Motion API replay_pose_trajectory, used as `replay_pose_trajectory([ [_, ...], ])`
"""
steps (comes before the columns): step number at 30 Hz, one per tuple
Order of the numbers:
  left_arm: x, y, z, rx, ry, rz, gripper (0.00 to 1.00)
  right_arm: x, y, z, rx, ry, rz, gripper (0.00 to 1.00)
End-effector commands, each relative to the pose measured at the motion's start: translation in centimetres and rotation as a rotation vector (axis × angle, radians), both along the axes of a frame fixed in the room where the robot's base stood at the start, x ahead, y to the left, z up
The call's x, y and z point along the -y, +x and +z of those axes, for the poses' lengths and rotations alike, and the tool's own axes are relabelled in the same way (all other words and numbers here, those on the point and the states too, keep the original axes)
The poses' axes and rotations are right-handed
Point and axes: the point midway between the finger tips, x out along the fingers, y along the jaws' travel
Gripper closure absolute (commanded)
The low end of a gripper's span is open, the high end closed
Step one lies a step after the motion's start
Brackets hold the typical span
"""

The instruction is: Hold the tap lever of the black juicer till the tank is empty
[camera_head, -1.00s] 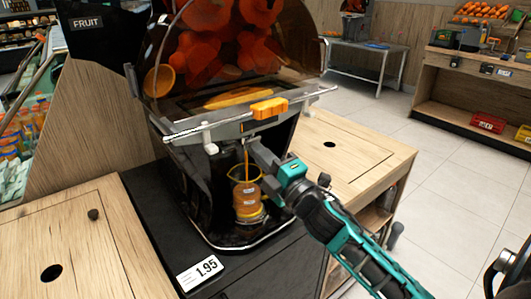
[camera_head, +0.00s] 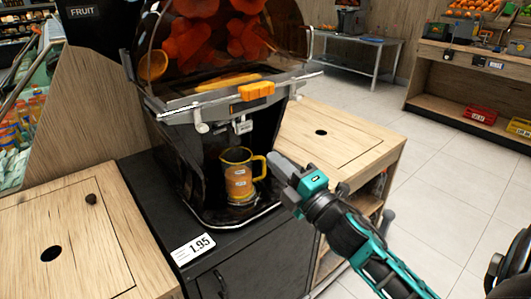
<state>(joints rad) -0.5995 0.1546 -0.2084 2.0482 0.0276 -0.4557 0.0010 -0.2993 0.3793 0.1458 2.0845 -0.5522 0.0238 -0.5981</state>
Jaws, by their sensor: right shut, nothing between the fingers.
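The black juicer (camera_head: 181,150) stands on the counter, with oranges behind its clear hood. Its tap with a small grey lever (camera_head: 243,126) sits under the front tray, above a cup. No juice stream shows under the tap. The cup (camera_head: 238,182) has a yellow rim and a handle on its right, and holds orange juice. It stands upright on the juicer's base. My right gripper (camera_head: 277,163) is shut and empty, just right of the cup's handle and below right of the lever, apart from the lever. My left gripper is out of view.
A wooden counter top (camera_head: 350,143) lies right of the juicer, another (camera_head: 60,245) to the left. An orange block (camera_head: 256,90) sits on the juicer's front rail. The tiled floor (camera_head: 455,175) at right is clear.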

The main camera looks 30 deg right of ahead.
Motion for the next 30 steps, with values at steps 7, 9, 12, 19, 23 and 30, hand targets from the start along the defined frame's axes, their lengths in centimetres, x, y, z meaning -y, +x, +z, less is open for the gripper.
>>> replay_pose_trajectory([
  [7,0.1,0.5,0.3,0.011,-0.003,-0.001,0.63,0.3,-3.4,-1.0,-0.002,0.000,-0.002,1.00],
  [9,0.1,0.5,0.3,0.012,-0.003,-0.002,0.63,0.3,-3.8,-1.1,0.000,0.000,-0.001,1.00],
  [12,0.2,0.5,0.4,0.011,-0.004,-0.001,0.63,0.3,-4.2,-1.1,0.000,-0.001,0.000,1.00],
  [19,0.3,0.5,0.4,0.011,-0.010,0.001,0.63,0.4,-4.3,-1.1,0.000,-0.001,0.000,1.00],
  [23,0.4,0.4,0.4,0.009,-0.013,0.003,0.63,0.4,-4.3,-1.1,0.000,-0.001,0.000,1.00],
  [30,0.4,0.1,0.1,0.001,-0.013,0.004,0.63,0.3,-4.3,-1.2,-0.002,0.005,0.000,1.00],
])
